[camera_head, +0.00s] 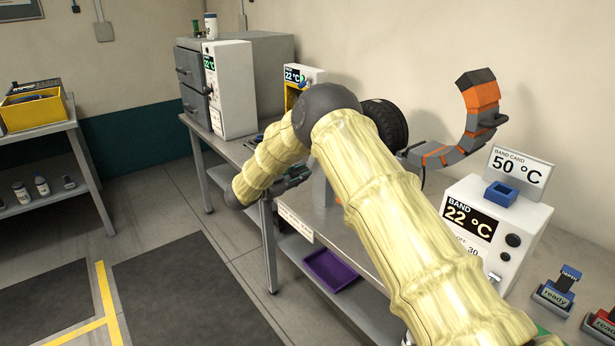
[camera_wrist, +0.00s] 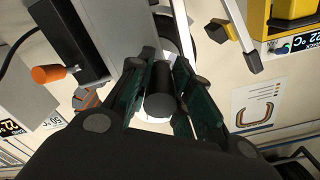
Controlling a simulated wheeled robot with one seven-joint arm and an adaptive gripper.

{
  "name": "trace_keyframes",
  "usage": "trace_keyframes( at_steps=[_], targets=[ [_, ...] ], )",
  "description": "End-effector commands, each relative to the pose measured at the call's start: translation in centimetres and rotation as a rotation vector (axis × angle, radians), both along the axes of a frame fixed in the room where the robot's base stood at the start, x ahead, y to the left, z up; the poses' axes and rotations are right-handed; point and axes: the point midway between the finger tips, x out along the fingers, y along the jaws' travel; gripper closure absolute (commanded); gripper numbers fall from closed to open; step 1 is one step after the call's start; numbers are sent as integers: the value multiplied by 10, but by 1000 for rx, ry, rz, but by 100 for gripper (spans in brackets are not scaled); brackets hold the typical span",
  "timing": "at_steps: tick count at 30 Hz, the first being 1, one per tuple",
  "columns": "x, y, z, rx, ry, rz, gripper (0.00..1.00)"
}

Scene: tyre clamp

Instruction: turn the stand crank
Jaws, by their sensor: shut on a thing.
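My gripper (camera_head: 292,178) is at the bench's front edge in the head view, partly behind my arm. In the wrist view, its green-padded fingers (camera_wrist: 162,92) are closed around a dark cylindrical handle (camera_wrist: 159,100), which I take to be the stand crank's grip. The handle points towards the wrist camera. The crank's arm and pivot are hidden or cannot be made out. A grey body (camera_wrist: 70,40), apparently the stand, lies beside the fingers. The black tyre (camera_head: 388,122) shows behind my arm in the head view.
A curved orange and grey band (camera_head: 478,95) rises right of the tyre. A white band box (camera_head: 522,243) reads 22 °C, and its card (camera_head: 520,170) reads 50 °C. A purple tray (camera_head: 325,270) is on the lower shelf. Floor at left is clear.

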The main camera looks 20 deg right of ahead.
Motion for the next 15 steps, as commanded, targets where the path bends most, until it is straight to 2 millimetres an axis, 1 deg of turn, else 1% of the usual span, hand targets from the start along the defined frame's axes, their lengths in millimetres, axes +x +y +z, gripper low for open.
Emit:
trace_keyframes(
  at_steps=[3, 4, 6, 7, 10, 15],
  targets=[
    [0, 1, 1, 0, 0, 2, 100],
    [0, 1, 1, 0, 0, 2, 76],
    [0, 1, 1, 0, 0, 1, 63],
    [0, 0, 1, 0, 0, 1, 59],
    [0, 0, 1, 0, 1, 1, 56],
    [-1, -2, 0, 0, 1, -1, 56]
  ],
)
